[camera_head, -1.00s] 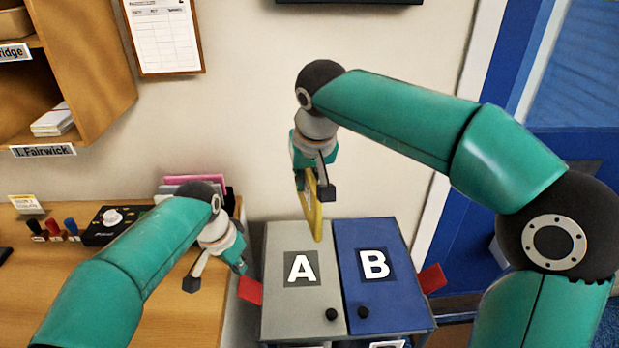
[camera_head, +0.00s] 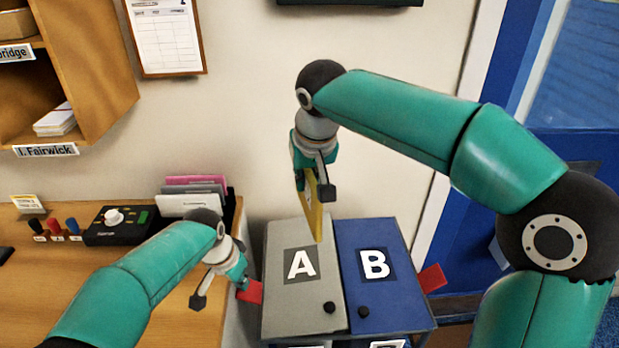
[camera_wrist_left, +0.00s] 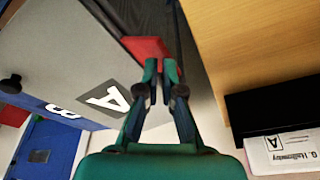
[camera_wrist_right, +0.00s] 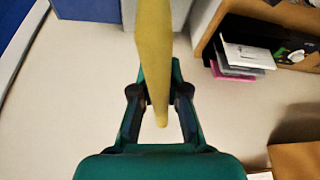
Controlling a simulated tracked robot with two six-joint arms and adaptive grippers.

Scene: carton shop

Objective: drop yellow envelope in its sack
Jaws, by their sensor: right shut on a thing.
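The yellow envelope (camera_head: 314,205) hangs edge-on from my right gripper (camera_head: 308,178), just above the back of the grey lid marked A (camera_head: 312,285). My right gripper is shut on it; the right wrist view also shows the envelope (camera_wrist_right: 153,45) between the fingers. The blue lid marked B (camera_head: 385,300) lies beside lid A, and both look closed. No sack shows. My left gripper (camera_wrist_left: 161,72) is open with a narrow gap, its tips close to the red tab (camera_wrist_left: 148,47) on the left side of A. I cannot tell whether they touch it.
A wooden desk (camera_head: 120,290) stands left of the boxes, with a black control box (camera_head: 118,226), stamps and a dark holder of envelopes (camera_head: 195,203). Another red tab (camera_head: 432,278) is on B's right side. A wall is behind.

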